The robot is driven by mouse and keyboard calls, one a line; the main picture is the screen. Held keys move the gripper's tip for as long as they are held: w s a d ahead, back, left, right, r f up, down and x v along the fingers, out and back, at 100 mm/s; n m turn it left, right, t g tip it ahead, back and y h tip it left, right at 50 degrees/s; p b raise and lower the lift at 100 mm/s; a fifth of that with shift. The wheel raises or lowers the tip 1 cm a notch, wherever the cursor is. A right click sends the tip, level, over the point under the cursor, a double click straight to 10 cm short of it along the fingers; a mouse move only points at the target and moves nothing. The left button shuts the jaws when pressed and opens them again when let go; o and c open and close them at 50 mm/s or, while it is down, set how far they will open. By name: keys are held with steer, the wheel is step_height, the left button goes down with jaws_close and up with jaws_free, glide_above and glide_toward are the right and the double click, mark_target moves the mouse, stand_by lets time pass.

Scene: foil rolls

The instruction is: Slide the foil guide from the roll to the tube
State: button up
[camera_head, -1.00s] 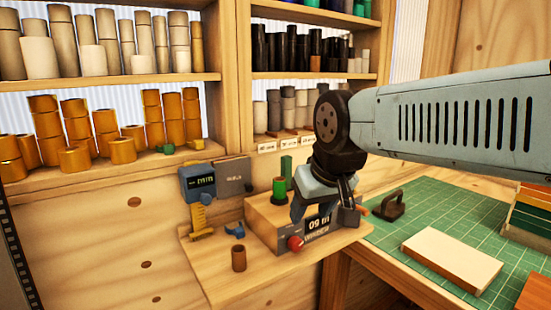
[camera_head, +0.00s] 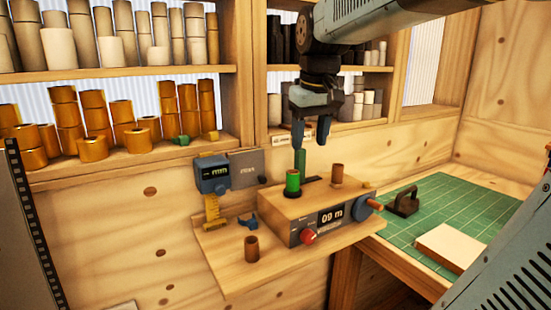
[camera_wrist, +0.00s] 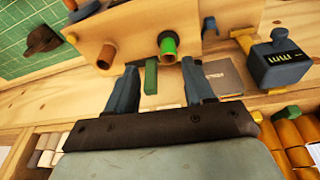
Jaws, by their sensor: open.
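The winder box (camera_head: 303,214) stands on a wooden shelf board with a display reading 09 m and a red knob. A green roll (camera_head: 292,182) stands upright on its left top; a bare brown tube (camera_head: 337,174) stands on its right. An upright green block (camera_head: 300,160), perhaps the foil guide, shows behind the roll. My gripper (camera_head: 310,136) is open and points down above the back of the box. In the wrist view the green block (camera_wrist: 151,76) appears between the fingers, not gripped. The roll (camera_wrist: 169,46) and tube (camera_wrist: 107,56) lie beyond the fingertips.
A blue caliper-like gauge (camera_head: 213,178) and a small blue clip (camera_head: 247,220) stand left of the box. A loose brown tube (camera_head: 252,248) stands in front. Shelves of rolls rise behind. A green mat (camera_head: 455,213) with a dark handled tool (camera_head: 404,203) lies right.

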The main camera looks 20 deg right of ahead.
mark_target(300, 158)
steer(key=w+d+r+n+g, duration=0.1)
steer(key=w+r, duration=0.1)
steer(key=w, duration=0.4)
steer(key=w+d+r+g, duration=0.2)
steer(key=w, duration=0.4)
steer(key=f, duration=1.3)
steer(key=shift+s+a+f, duration=0.1)
steer(key=shift+s+f, duration=0.15)
steer(key=shift+f, duration=0.05)
steer(key=shift+c, duration=0.5)
jaws_close()
